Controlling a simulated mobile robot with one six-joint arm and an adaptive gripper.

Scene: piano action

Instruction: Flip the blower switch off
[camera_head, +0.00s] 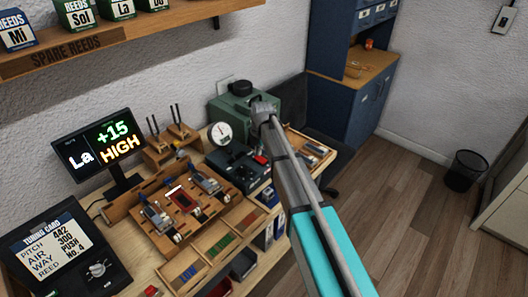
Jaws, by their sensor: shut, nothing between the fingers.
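A green box-shaped machine (229,116), which looks like the blower, stands against the back wall.
A wooden jig (136,214) with metal pieces and a red device is on the bench. A monitor (97,145) reads "La +15 HIGH". A tuning card screen (50,246) stands front left. A reed shelf (120,35) hangs above. A blue cabinet (338,95) is behind right.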

